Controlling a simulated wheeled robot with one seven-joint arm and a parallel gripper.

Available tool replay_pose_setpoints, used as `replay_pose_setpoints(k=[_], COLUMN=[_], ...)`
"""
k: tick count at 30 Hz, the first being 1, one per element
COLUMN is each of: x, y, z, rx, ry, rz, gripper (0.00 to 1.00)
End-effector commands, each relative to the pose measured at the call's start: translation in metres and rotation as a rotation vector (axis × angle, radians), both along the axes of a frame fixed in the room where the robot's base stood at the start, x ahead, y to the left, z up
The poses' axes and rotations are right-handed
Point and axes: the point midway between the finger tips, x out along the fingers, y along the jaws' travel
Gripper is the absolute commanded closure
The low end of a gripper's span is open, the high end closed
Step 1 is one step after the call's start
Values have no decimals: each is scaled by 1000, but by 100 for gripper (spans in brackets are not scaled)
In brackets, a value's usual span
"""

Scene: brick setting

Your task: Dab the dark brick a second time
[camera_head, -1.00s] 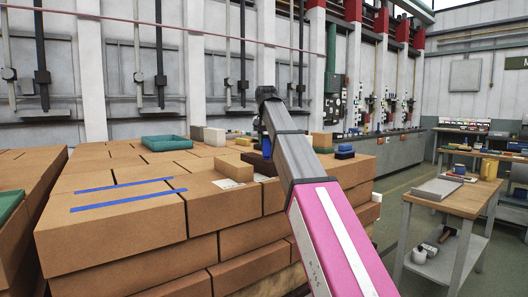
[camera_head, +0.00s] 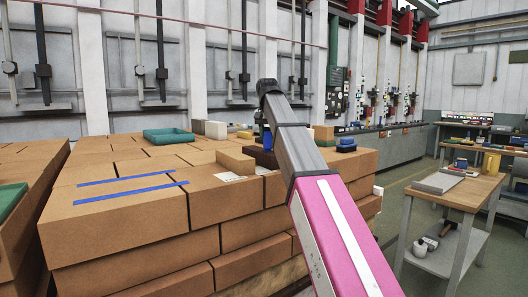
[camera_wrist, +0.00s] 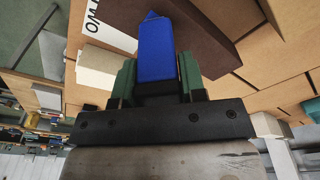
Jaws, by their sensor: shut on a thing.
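The dark brick (camera_head: 263,158) sits on the brick stack, partly behind my arm. In the wrist view the dark brown brick (camera_wrist: 190,30) runs diagonally across the top. My gripper (camera_wrist: 158,78) has green fingers shut on a blue pointed tool (camera_wrist: 157,45). The tool's tip points to the top of the wrist view and overlaps the dark brick's side. I cannot tell whether it touches the brick. In the head view my arm hides most of the gripper, and a bit of blue shows beside the dark brick.
A tan block (camera_head: 236,160) stands just left of the dark brick, near a white label. Blue tape strips (camera_head: 125,191) lie on the stack's front left. A green tray (camera_head: 168,136) is farther back. Blue blocks (camera_head: 346,146) sit right of my arm. A workbench (camera_head: 455,195) stands at right.

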Motion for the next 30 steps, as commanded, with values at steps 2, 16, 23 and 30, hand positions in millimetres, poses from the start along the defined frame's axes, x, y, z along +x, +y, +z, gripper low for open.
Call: replay_pose_setpoints(k=[2, 16, 23, 30], x=[10, 83, 83, 83], y=[4, 50, 51, 50], z=[7, 67, 60, 40], rx=[0, 4, 4, 4], ry=[-5, -49, -51, -50], rz=[0, 0, -1, -1], gripper=[80, 80, 80, 80])
